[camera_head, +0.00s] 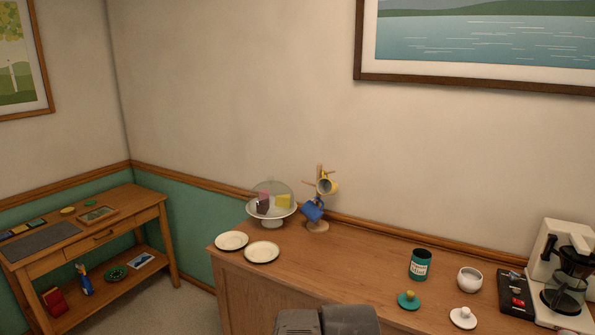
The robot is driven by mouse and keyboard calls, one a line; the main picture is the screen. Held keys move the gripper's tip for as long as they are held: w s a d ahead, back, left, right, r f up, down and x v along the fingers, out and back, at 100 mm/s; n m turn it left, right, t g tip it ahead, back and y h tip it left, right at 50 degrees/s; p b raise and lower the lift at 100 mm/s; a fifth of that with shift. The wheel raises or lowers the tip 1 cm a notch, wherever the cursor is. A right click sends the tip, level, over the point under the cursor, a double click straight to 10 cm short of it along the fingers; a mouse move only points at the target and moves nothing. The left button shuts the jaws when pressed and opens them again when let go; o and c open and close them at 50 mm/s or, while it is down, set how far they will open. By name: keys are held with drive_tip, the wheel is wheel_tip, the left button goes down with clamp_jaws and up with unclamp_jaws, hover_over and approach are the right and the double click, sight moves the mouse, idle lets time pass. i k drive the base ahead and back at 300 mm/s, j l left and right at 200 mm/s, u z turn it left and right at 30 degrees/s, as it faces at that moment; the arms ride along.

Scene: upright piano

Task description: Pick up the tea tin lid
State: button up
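The tea tin lid (408,302) is a small teal disc with a yellowish knob. It lies knob up on the wooden counter, right of the middle in the head view. The teal tea tin (419,265) with a pale label stands open just behind it. Grey parts of my own arm show at the bottom edge, left of the lid and apart from it. My gripper's fingers are not visible.
The wooden counter (350,262) also holds a white bowl (470,280), a white lid (463,318), a coffee maker (565,280), two plates (262,252), a domed cake stand (271,210) and a mug tree (318,226). The counter's middle is clear. A side table (100,229) stands left.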

sight(408, 300)
drive_tip(key=z, duration=1)
drive_tip(key=i+j, duration=0.65)
drive_tip(key=i, duration=0.25)
